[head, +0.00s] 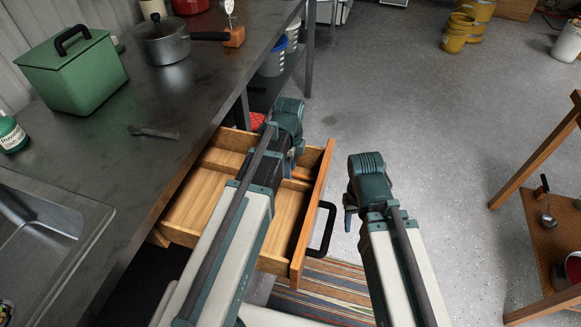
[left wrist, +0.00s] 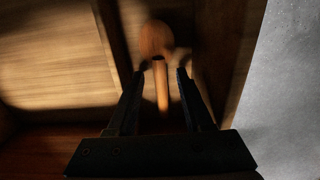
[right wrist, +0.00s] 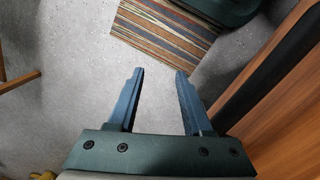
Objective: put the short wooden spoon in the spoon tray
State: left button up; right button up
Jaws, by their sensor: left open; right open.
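The short wooden spoon (left wrist: 158,84) shows in the left wrist view, lying in a narrow compartment of the open drawer (head: 189,235). Its round bowl points away and its handle runs back between my left fingers. My left gripper (left wrist: 162,68) is open around the handle, with a gap on each side. In the head view my left arm reaches over the drawer and mostly hides the spoon. My right gripper (right wrist: 160,72) is open and empty, beside the drawer front over the floor. I cannot pick out the spoon tray with certainty.
The drawer has wooden dividers and a black handle (head: 322,229). On the counter are a green box (head: 72,75), a pot (head: 162,42) and a small dark utensil (head: 153,132). A striped rug (head: 325,288) lies below; a wooden shelf (head: 551,235) stands at right.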

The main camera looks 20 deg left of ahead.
notch_tip(320, 180, up, 12)
jog(key=p, duration=1)
jog(key=shift+f+p, duration=0.25)
jog(key=shift+p, duration=0.15)
